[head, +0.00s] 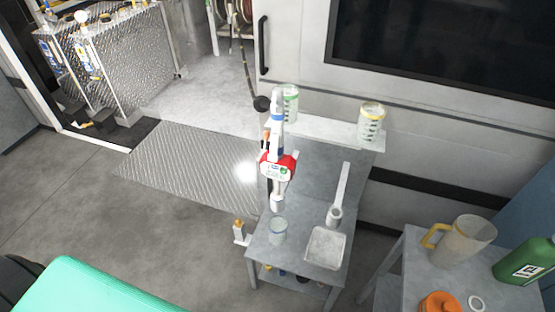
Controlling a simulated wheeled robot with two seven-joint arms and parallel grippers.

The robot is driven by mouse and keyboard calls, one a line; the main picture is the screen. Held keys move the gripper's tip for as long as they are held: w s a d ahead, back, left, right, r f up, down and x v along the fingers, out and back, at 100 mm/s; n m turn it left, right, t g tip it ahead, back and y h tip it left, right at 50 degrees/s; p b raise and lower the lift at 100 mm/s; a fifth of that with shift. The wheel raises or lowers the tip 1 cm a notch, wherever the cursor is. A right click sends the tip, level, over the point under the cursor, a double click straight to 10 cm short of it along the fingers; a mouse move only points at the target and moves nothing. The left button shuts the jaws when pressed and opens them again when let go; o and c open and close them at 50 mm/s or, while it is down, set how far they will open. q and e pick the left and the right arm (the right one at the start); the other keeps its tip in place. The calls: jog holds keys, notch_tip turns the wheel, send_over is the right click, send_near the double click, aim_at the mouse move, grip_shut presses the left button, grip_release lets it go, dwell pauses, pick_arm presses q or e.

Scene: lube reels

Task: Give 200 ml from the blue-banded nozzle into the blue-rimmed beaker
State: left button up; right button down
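A dispensing nozzle (278,168) hangs upright, with a red and white metering body, some blue on it and its pale spout pointing down. A clear beaker (278,236) with a pale bluish rim stands on the small grey table (262,262) below the spout. The spout tip looks a little above the rim; whether it lines up exactly, I cannot tell. The meter reading is too small to make out, and I cannot see any liquid in the beaker. Neither of my grippers is in view.
A green-rimmed beaker (290,104) and a yellow-rimmed beaker (371,124) stand on the shelf behind. A square metal tray (326,248) lies right of the bluish-rimmed beaker. A jug (460,242) and green bottle (526,262) stand on the right table. Floor at left is open.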

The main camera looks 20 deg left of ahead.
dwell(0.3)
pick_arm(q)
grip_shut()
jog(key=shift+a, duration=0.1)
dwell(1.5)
